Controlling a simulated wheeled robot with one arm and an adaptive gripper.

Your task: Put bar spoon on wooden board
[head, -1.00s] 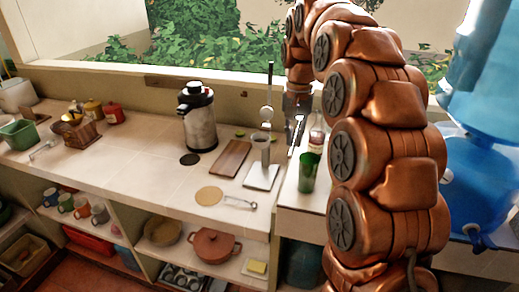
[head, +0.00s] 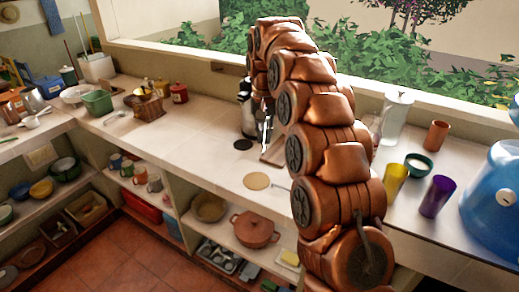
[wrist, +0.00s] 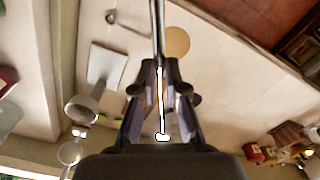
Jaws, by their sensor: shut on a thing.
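My gripper (wrist: 160,68) is shut on the bar spoon (wrist: 157,28), a long thin metal rod that runs between the fingers and out past the top of the wrist view. A bright end shows nearer the palm. In the head view my gripper (head: 264,112) points down at the counter, with the spoon (head: 267,131) a thin bright strip there. The wooden board (head: 273,154) is a brown slab lying on the counter near the gripper, mostly hidden behind my arm. I cannot tell whether the spoon touches it.
A steel pot (head: 247,112) stands close behind the gripper. A dark round mat (head: 243,145) and a tan disc (head: 257,181) lie nearby. Counter left of the pot is clear.

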